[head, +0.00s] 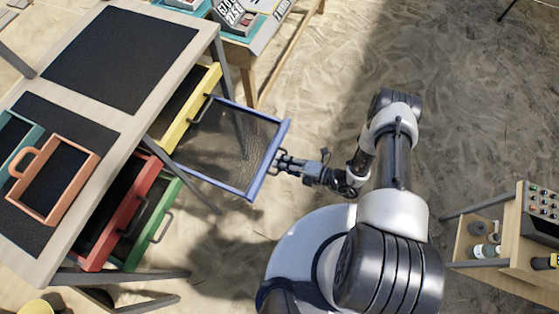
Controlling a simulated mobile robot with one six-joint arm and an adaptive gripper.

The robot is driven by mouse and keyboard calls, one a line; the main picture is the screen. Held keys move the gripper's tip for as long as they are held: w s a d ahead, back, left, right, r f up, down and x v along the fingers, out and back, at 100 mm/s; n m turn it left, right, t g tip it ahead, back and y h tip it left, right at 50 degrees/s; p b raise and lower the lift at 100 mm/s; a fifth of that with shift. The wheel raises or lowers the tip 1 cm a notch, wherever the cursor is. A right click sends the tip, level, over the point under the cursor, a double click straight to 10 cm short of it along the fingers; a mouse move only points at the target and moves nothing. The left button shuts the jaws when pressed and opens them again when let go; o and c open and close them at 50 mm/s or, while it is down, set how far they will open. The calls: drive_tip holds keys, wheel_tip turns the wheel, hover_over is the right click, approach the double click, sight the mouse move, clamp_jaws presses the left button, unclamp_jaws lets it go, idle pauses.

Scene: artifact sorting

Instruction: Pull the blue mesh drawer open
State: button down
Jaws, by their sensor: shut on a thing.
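The blue mesh drawer (264,172) is pulled well out from under the table, with its blue rim and dark mesh bottom in sight. Its inside looks empty. My gripper (284,160) is at the drawer's outer front side, shut on its handle. The handle is mostly hidden by the fingers. My arm reaches to it from the lower right.
A yellow drawer (205,93), a red drawer (103,253) and a green drawer (161,215) stand partly out beside it. The table (205,40) holds an orange tray (92,172). A wooden shelf unit (482,262) is at the right. Sandy ground lies clear between.

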drive_tip(key=c, duration=2)
unclamp_jaws()
drive_tip(key=shift+r, duration=0.1)
drive_tip(key=shift+o, duration=0.2)
drive_tip(key=v, duration=1.2)
